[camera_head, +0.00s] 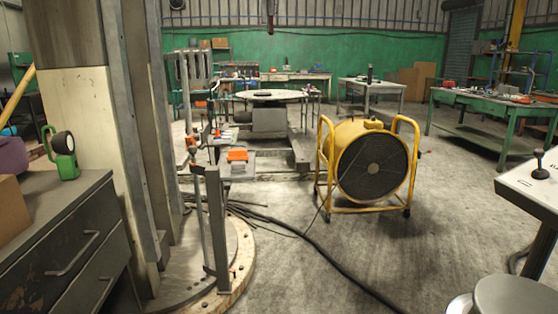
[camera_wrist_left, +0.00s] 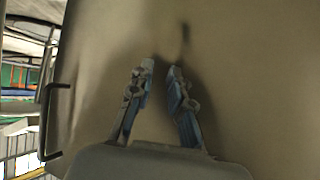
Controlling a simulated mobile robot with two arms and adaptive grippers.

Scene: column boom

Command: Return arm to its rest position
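My left gripper (camera_wrist_left: 160,68) shows in the left wrist view. Its two fingers slant toward each other, with a gap between the tips and nothing in it. A smooth beige-brown surface fills most of the view behind the fingers, with a dark shadow on it near the tips. I cannot tell whether the fingers touch it. Neither of my arms shows in the head view, and my right gripper is in neither view.
In the head view, a column (camera_head: 128,130) stands on a round base beside a dark drawer cabinet (camera_head: 65,245). A yellow drum fan (camera_head: 372,165) stands mid-floor, with cables (camera_head: 300,235) nearby. A control console (camera_head: 535,185) is at right. Floor right of the fan looks clear.

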